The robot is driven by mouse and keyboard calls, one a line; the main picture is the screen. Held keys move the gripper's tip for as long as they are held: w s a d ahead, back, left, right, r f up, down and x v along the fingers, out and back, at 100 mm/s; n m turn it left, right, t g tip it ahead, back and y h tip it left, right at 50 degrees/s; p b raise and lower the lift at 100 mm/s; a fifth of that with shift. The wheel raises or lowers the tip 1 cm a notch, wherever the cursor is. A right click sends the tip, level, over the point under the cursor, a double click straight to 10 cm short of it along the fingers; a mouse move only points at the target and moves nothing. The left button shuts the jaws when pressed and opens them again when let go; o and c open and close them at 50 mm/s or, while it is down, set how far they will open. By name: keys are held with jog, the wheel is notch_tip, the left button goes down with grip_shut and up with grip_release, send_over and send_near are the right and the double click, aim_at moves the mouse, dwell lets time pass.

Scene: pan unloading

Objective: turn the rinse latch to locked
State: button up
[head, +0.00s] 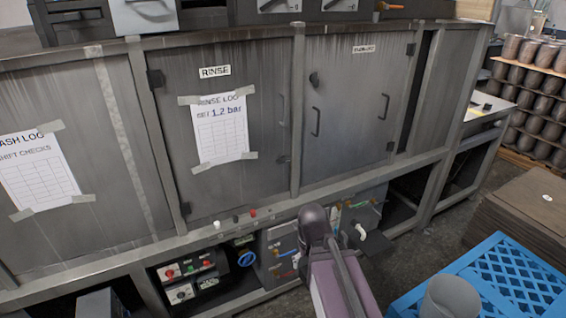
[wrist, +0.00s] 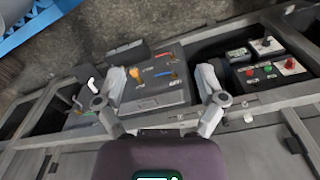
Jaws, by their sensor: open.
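The door labelled RINSE (head: 235,135) stands closed in the head view. The box also shows in the head view (head: 280,250), partly behind my arm.
A control panel (head: 188,271) with red and green buttons is left of the valve box. A white elbow pipe (head: 361,231) sticks out to the right. A frame rail (head: 150,249) crosses above the lower bay. A blue crate (head: 505,275) stands at lower right.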

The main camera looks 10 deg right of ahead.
jog(key=w+d+f+m+t+h+b, duration=0.1)
jog(key=w+d+f+t+b, duration=0.1)
jog(key=w, duration=0.3)
jog(key=w+d+f+m+t+h+b, duration=0.1)
jog(key=w+d+f+t+b, duration=0.1)
jog(key=w+b, duration=0.15)
jog(key=n+t+y+b, duration=0.6)
jog(key=t+y+b, duration=0.3)
jog(key=t+b, duration=0.9)
send_near(284, 160)
jog(key=shift+s+d+f+g+b, duration=0.15)
jog(key=shift+s+d+f, duration=0.1)
jog(key=shift+s, duration=0.3)
jog(key=shift+s+d+f+g+b, duration=0.1)
jog(key=shift+s+f, duration=0.15)
jog(key=shift+s, duration=0.3)
jog(key=shift+s+d+f+g+b, duration=0.1)
jog(key=shift+s+d+f+g, duration=0.15)
jog(key=shift+s, duration=0.3)
jog(key=shift+w, duration=0.1)
jog(key=p+x, duration=0.5)
jog(key=x, duration=0.8)
jog(key=shift+w+a+r, duration=0.1)
jog(key=shift+w+r, duration=0.15)
